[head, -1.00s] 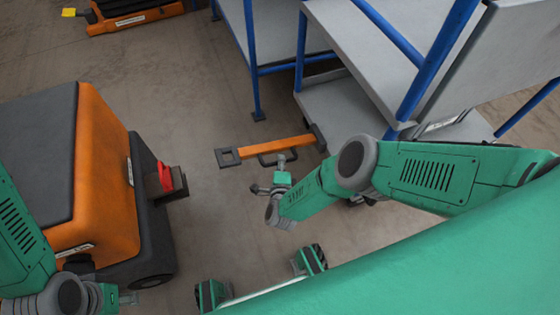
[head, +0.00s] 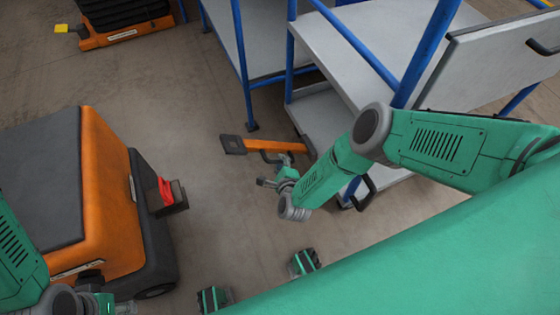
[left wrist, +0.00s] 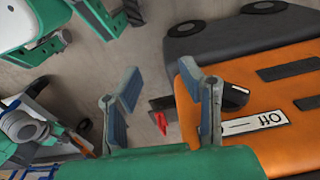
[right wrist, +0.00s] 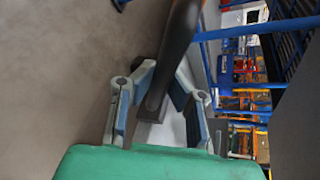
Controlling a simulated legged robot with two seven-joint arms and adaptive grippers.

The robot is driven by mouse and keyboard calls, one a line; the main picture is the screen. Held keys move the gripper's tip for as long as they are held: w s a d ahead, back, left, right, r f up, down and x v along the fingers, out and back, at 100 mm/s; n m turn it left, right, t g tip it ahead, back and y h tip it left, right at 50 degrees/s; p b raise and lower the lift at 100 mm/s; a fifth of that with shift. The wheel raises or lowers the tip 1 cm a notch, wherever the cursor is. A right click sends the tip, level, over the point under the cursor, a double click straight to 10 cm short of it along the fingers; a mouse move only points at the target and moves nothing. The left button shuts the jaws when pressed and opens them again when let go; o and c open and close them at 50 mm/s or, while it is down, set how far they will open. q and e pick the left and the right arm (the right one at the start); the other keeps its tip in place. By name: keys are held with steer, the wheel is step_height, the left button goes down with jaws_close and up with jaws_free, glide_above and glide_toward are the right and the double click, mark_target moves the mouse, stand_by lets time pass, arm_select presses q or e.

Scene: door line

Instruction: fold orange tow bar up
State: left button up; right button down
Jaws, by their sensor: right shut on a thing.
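The orange tow bar (head: 290,146) sticks out to the left from the low end of the grey and blue cart (head: 325,120) in the head view. Its dark flat end piece (head: 232,144) is tilted up off the floor. A dark handle (head: 268,156) sits along its near side. My right gripper (head: 281,172) is at this handle. In the right wrist view the dark handle (right wrist: 172,60) runs between the fingers, and my right gripper (right wrist: 160,85) is shut on it. My left gripper (left wrist: 165,80) is open and empty beside the orange tug.
The orange and black tug (head: 110,190) stands at the left with a red hitch part (head: 165,191) facing the bar. The cart's blue posts and grey shelves rise close behind my right arm. Another orange vehicle (head: 125,25) is at the back left. Floor between tug and bar is clear.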

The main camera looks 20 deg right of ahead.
arm_select(q)
jaws_close()
steer(key=w+d+f+n+h, duration=0.1)
steer(key=w+d+f+n, duration=0.4)
steer(key=w, duration=0.3)
steer(key=w+d+f+n+h, duration=0.2)
steer(key=w+d+f+n, duration=0.15)
steer(key=w+d, duration=0.45)
steer(key=w+d+r+n+h, duration=0.25)
steer(key=w+d+n, duration=0.2)
steer(key=w, duration=0.45)
steer(key=w+d+r+n+h, duration=0.2)
steer(key=w+d+r+n, duration=0.15)
steer(key=w+n, duration=0.45)
steer(key=w+d+f+m, duration=0.1)
steer(key=d+f+m, duration=0.1)
steer(key=d+f, duration=0.3)
steer(key=shift+w+d+f, duration=0.15)
steer(key=shift+w+d, duration=0.25)
steer(key=shift+d, duration=1.5)
